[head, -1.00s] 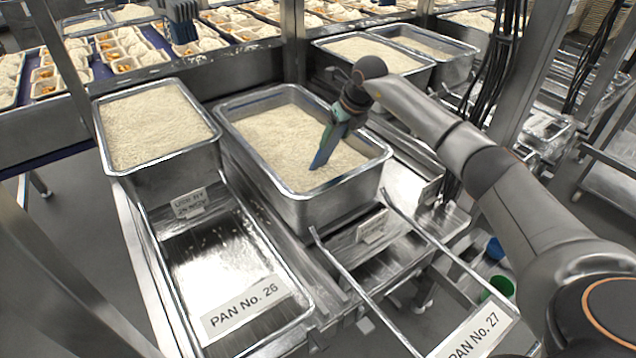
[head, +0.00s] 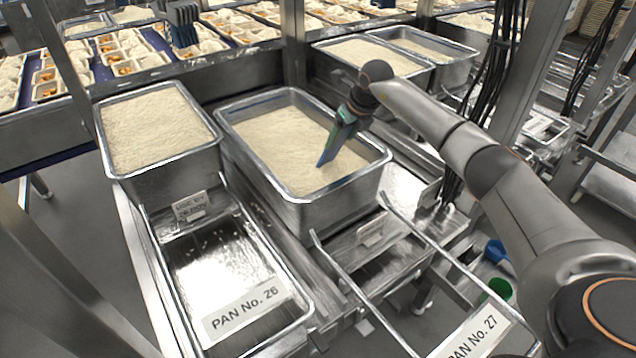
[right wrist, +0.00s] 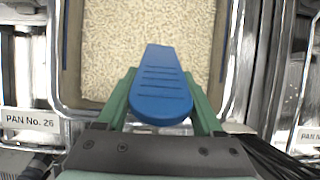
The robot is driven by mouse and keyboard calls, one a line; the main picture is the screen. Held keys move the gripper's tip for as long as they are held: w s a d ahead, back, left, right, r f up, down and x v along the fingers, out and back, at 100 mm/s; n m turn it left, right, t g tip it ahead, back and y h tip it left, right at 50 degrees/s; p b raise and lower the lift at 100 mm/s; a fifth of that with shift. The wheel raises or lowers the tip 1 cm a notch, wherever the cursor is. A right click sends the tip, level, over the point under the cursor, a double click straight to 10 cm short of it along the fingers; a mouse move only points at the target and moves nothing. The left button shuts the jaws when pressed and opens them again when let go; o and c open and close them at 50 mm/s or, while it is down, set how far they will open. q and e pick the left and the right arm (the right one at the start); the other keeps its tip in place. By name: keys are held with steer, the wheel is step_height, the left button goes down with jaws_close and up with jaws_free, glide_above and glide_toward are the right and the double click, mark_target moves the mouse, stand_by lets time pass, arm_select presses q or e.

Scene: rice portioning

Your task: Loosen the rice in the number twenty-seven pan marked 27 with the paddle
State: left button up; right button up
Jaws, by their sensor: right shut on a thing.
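The number twenty-seven pan (head: 335,200) is the middle steel pan, full of pale rice (head: 285,140), above the rails that lead to the PAN No. 27 label (head: 478,335). My right gripper (head: 346,118) is above the pan's right part, shut on the blue paddle (head: 328,153). The paddle slants down, its tip at the rice; I cannot tell how deep it is. In the right wrist view the ridged paddle (right wrist: 161,85) sits between the green fingers of the gripper (right wrist: 160,78), over rice (right wrist: 150,25). My left gripper is not in view.
A second rice pan (head: 165,165) stands left, behind an empty tray labelled PAN No. 26 (head: 190,320). More rice pans (head: 430,75) stand behind right. A steel post (head: 292,45) rises behind the pan. A green cup (head: 499,289) is low at right.

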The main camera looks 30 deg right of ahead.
steer(key=shift+a+p, duration=1.25)
steer(key=shift+a, duration=3.05)
steer(key=s+d, duration=0.4)
steer(key=d, duration=0.2)
steer(key=shift+d, duration=0.15)
steer(key=shift+s, duration=0.1)
step_height(320, 180, up, 17)
steer(key=p, duration=0.3)
steer(key=shift+f+p, duration=0.15)
steer(key=shift+p, duration=0.25)
